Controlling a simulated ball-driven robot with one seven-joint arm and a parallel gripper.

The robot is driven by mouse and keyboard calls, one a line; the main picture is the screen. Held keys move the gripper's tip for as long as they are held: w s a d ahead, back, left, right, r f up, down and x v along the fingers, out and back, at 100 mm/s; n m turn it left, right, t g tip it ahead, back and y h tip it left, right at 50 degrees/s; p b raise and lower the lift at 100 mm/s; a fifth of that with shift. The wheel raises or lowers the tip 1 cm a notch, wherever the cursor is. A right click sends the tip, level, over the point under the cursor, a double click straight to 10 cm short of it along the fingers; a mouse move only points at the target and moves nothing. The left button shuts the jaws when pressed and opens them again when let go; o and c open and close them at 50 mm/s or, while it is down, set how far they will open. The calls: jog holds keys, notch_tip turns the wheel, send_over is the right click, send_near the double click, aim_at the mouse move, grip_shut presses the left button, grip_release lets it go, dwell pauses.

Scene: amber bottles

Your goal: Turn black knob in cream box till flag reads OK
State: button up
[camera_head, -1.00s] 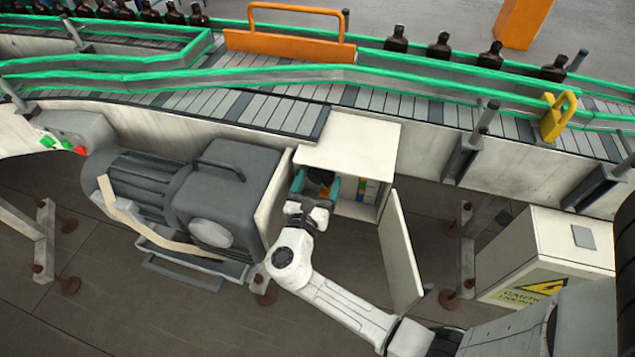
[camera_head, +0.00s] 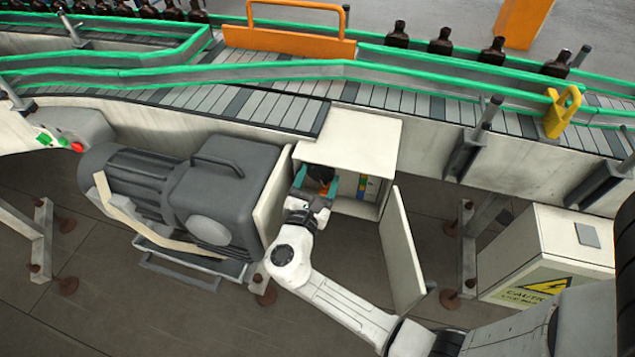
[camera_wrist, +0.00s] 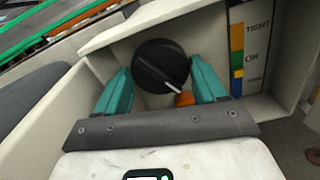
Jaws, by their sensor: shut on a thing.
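The black knob (camera_wrist: 160,64) sits inside the open cream box (camera_head: 350,142) and has a white pointer line aimed to the lower right. My gripper (camera_head: 318,180) reaches into the box, its two teal fingers shut on the knob from either side. A small orange part (camera_wrist: 184,98) shows just below the knob. A scale (camera_wrist: 257,45) on the box's right inner side reads TIGHT at the top and OK lower down, beside orange, green, yellow and blue bands. I cannot tell which mark the flag is at.
The box's door (camera_head: 400,253) hangs open on the right. A grey motor (camera_head: 215,190) stands close on the left. The conveyor (camera_head: 270,104) with amber bottles (camera_head: 440,41) runs behind. A caution cabinet (camera_head: 540,262) stands at right.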

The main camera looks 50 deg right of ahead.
jog(key=m+b, duration=0.1)
jog(key=m, duration=0.1)
jog(key=m+b, duration=0.4)
jog(key=shift+f, duration=0.3)
jog(key=m+b, duration=0.3)
jog(key=shift+m, duration=0.3)
jog(key=shift+s+r+m+b, duration=0.1)
jog(key=shift+m+b, duration=0.7)
jog(key=shift+m, duration=0.1)
jog(key=shift+r, duration=0.1)
jog(key=o, duration=0.8)
jog(key=shift+c, duration=0.2)
jog(key=shift+a, duration=0.1)
jog(key=b+v, duration=0.1)
jog(key=v, duration=0.9)
jog(key=shift+a, duration=0.3)
jog(key=shift+s, duration=0.15)
